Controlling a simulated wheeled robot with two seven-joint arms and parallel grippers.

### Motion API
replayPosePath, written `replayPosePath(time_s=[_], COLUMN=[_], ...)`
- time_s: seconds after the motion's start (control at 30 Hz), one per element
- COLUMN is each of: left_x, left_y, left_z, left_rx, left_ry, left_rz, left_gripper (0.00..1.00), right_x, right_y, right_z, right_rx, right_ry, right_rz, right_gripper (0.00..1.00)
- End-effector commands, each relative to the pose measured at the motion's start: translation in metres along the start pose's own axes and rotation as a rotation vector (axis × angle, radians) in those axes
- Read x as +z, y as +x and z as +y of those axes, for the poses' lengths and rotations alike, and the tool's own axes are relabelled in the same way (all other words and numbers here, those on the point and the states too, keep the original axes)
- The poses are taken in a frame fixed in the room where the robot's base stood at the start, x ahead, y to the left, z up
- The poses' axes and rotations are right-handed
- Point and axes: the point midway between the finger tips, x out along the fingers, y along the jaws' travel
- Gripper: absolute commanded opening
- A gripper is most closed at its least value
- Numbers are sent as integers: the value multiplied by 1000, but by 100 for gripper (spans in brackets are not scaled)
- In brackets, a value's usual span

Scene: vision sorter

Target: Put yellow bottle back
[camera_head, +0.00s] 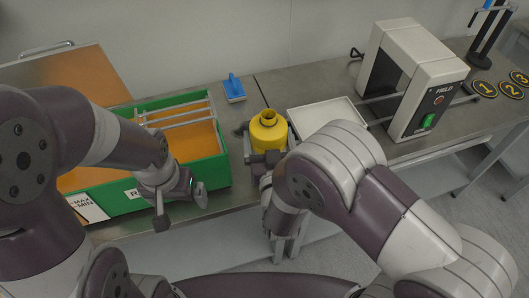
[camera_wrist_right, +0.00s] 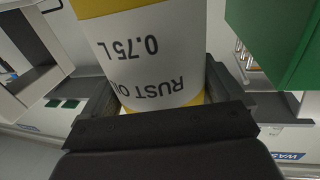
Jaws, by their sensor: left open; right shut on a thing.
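The yellow bottle (camera_head: 268,131) stands upright near the front edge of the bench, in front of my right arm in the head view. My right gripper (camera_head: 262,161) is shut on it. In the right wrist view the bottle (camera_wrist_right: 150,60) fills the space between the two fingers, its white label reading "RUST OIL 0.75L" upside down. Its lower part is hidden by the gripper in the head view. My left gripper (camera_head: 182,202) is open and empty in front of the green crate (camera_head: 212,172).
The green crate has an orange inside and metal bars above it. A white tray (camera_head: 300,117) lies right of the bottle, leading to a white arch-shaped scanner (camera_head: 437,90). A blue-handled block (camera_head: 234,92) lies behind. Round numbered markers (camera_head: 484,89) lie far right.

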Motion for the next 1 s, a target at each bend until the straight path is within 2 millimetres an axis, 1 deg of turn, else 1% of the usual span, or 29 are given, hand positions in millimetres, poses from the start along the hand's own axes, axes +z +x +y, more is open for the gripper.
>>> replayPosePath(time_s=[0.03, 0.1, 0.17, 0.2, 0.3, 0.33, 0.6, 0.73, 0.77, 1.0], left_x=[0, 0, 0, 0, 1, 1, 1, 1, 1, 1], left_y=[1, 2, 3, 5, 6, 7, 6, 11, 10, 9], left_z=[0, 0, 0, 0, 0, 0, 0, 0, 0, 0], left_rx=[0, 0, 0, 0, 0, 0, 0, 0, 0, 0], left_ry=[0, 0, 0, 0, 0, 0, 0, 0, 0, 0], left_rz=[0, 0, 0, 0, 0, 0, 0, 0, 0, 0], left_gripper=[100, 100, 100, 100, 100, 100, 100, 100, 100, 100], right_x=[5, 9, 18, 26, 44, 46, 48, 53, 52, 51], right_y=[6, 12, 13, 13, 13, 13, 13, 13, 13, 13], right_z=[-4, -7, -8, -8, -8, -8, -8, -8, -8, -8], right_rx=[1, 0, 0, 0, 0, 0, 0, 0, 0, 0], right_ry=[0, 0, -2, -2, -2, -2, 0, 0, 0, 0], right_rz=[1, 1, -2, -2, -1, 0, 2, 2, 1, 1], right_gripper=[25, 25, 25, 25, 25, 25, 25, 25, 100, 100])
